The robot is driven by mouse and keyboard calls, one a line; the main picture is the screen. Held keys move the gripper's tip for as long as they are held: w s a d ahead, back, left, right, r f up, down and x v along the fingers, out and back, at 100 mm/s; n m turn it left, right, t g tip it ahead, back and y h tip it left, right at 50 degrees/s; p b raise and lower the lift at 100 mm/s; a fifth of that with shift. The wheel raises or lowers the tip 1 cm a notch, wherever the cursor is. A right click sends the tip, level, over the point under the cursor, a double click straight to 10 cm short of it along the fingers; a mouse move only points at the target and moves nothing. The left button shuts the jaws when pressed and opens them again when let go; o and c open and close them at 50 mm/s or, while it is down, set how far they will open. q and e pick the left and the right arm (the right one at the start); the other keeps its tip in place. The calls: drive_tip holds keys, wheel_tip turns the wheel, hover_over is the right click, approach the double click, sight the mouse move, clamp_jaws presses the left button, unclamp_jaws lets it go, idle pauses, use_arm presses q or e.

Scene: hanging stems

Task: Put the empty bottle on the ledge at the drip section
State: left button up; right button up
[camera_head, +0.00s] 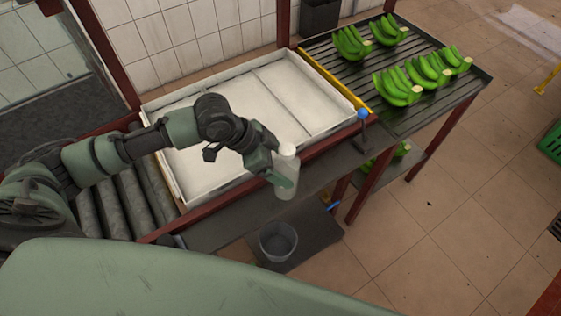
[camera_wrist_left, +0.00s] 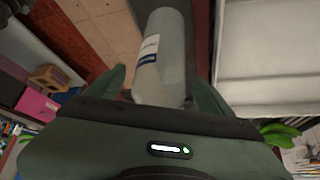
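The bottle (camera_head: 288,165) is pale, translucent and upright in the head view, at the dark ledge (camera_head: 225,222) along the front of the white tray. I cannot tell whether its base touches the ledge. My left gripper (camera_head: 281,172) is at the bottle, with a green finger across its near side. In the left wrist view the bottle (camera_wrist_left: 160,75), with a white and blue label, is between the two fingers (camera_wrist_left: 157,82). A narrow gap shows on its left side, so the fingers look open around it. My right gripper is not in view.
The white tray (camera_head: 181,192) lies behind the ledge. A slatted dark rack (camera_head: 432,114) with several green banana bunches (camera_head: 398,88) stands at the right. A blue-knobbed lever (camera_head: 363,114) rises near the tray's right corner. A clear bucket (camera_head: 278,241) sits below.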

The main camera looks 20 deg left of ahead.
use_arm(q)
drive_tip(key=shift+r, duration=0.15)
drive_tip(key=b+v, duration=0.2)
drive_tip(key=v, duration=1)
